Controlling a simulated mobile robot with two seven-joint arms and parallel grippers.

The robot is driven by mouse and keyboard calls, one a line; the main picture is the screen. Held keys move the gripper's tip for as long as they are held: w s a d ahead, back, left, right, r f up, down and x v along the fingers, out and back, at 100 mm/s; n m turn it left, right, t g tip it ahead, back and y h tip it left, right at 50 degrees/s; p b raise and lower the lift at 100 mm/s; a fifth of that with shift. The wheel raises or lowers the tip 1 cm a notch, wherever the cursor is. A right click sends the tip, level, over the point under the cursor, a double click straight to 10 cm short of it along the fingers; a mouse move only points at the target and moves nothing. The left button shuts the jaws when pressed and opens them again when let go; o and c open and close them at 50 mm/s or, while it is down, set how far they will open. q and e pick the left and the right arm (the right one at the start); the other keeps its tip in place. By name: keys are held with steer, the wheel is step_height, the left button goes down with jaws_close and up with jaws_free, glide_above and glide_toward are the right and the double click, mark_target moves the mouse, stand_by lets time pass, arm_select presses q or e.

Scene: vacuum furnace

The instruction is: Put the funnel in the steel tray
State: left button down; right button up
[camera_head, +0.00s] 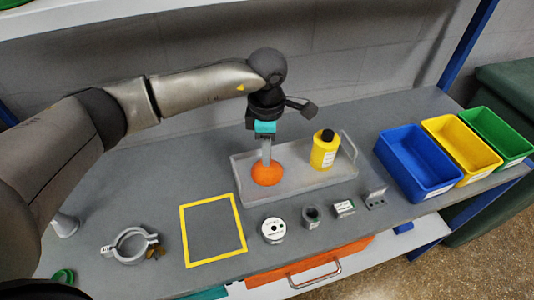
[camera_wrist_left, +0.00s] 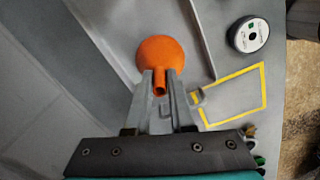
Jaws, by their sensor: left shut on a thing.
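An orange funnel (camera_head: 267,174) is at the left end of the grey steel tray (camera_head: 315,188), wide mouth down. I cannot tell whether its rim touches the tray floor. My left gripper (camera_head: 266,156) points down from above and is shut on the funnel's narrow spout. In the left wrist view the funnel (camera_wrist_left: 160,58) shows beyond the fingertips (camera_wrist_left: 160,85), with its spout between them. A yellow bottle with a black cap (camera_head: 324,152) stands upright in the right part of the tray. My right gripper is not in view.
Several small metal parts and a white spool (camera_head: 273,230) stand in front of the tray. A yellow taped square (camera_head: 212,230) is empty. A ring clamp (camera_head: 130,245) lies at left. Blue (camera_head: 436,190), yellow and green bins stand at right.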

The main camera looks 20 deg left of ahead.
arm_select(q)
steer(key=shift+f, duration=0.6)
steer(key=shift+f, duration=0.15)
steer(key=c, duration=0.8)
jaws_free()
steer(key=shift+o, duration=0.2)
steer(key=shift+r, duration=3.95)
